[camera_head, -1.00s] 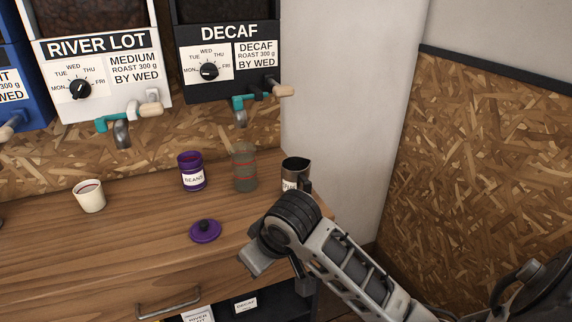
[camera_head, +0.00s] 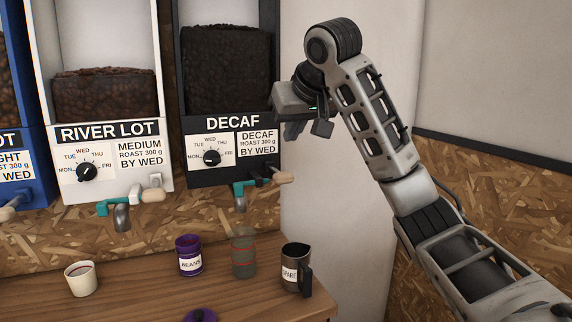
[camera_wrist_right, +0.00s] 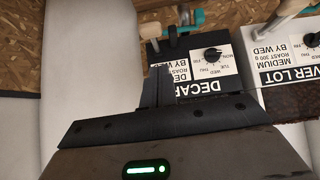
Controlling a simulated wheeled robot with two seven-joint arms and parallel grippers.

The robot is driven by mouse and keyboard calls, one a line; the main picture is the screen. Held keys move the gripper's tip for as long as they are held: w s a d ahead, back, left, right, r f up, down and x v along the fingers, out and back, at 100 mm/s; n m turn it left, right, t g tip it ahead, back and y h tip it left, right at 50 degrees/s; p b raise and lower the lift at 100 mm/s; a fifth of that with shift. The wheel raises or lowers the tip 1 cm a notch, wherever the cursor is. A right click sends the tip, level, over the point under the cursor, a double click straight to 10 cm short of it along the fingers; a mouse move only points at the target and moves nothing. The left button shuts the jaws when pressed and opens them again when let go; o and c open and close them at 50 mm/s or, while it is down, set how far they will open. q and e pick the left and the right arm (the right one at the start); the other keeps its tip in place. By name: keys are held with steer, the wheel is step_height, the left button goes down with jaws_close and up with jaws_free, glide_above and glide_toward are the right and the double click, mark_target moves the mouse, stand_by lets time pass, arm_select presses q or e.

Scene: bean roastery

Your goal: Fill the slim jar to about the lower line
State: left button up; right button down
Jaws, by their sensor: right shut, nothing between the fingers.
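The slim jar (camera_head: 243,256) is a tall, see-through, greyish jar with red lines around it. It stands upright on the wooden counter, below the DECAF dispenser's spout (camera_head: 240,203); I cannot tell whether anything is inside. The DECAF dispenser (camera_head: 225,100) is black, with dark beans behind its window, a dial and a teal-and-wood handle (camera_head: 262,183). My right gripper (camera_head: 292,127) is shut and empty, raised at the dispenser's right side, well above the jar. In the right wrist view the closed fingers (camera_wrist_right: 158,86) show in front of the upside-down DECAF label. My left gripper is out of view.
A purple BEANS canister (camera_head: 189,256) stands left of the jar, and a dark SPARE jug (camera_head: 296,270) stands right of it. A purple lid (camera_head: 200,315) lies in front. A cream cup (camera_head: 81,279) and the white RIVER LOT dispenser (camera_head: 110,130) are further left.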

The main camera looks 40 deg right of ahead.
steer(key=shift+s+d+r+m, duration=0.2)
steer(key=shift+d+r, duration=0.1)
steer(key=shift+r, duration=0.35)
steer(key=shift+s+d+r+m, duration=0.1)
steer(key=shift+s+d+r, duration=0.15)
steer(key=shift+r, duration=0.35)
steer(key=shift+w, duration=0.1)
steer(key=p, duration=0.1)
glide_above(281, 172)
steer(key=s, duration=0.3)
step_height(281, 172, down, 7)
steer(key=f, duration=0.4)
steer(key=shift+a+p, duration=0.3)
steer(key=shift+a, duration=0.05)
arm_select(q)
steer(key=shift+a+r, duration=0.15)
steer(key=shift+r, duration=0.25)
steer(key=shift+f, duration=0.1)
arm_select(e)
steer(key=shift+f, duration=0.1)
